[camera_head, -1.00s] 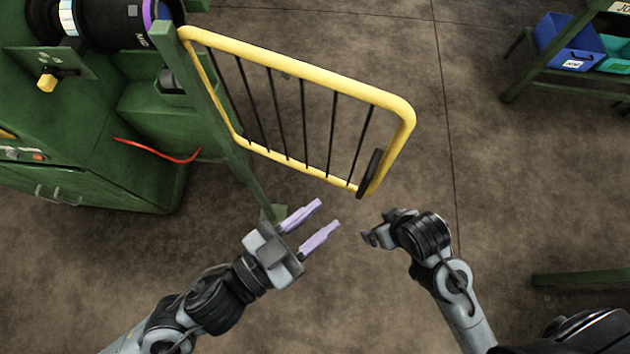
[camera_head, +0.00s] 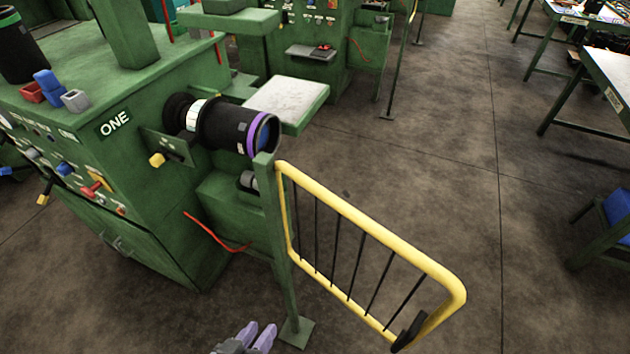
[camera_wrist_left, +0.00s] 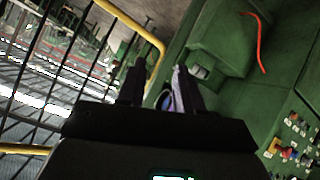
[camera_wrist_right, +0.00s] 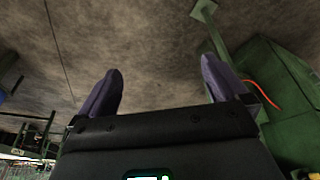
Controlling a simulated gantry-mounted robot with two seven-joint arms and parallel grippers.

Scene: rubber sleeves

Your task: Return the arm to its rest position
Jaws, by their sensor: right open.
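My left gripper (camera_head: 258,334) shows at the bottom edge of the head view, with only its pale purple fingers and a bit of its body in frame. In the left wrist view its fingers (camera_wrist_left: 158,72) stand apart, with a gap between them and nothing held. My right gripper is out of the head view. In the right wrist view its dark purple fingers (camera_wrist_right: 161,70) are wide apart and empty, with floor showing between them. Most of both arms is hidden from view.
A yellow gate (camera_head: 372,235) with black bars hangs on a green post (camera_head: 275,240), just beyond my left gripper. A green machine (camera_head: 150,185) marked ONE stands at left, with a black cylinder (camera_head: 222,125). Tables stand at right. Floor (camera_head: 410,160) is clear between.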

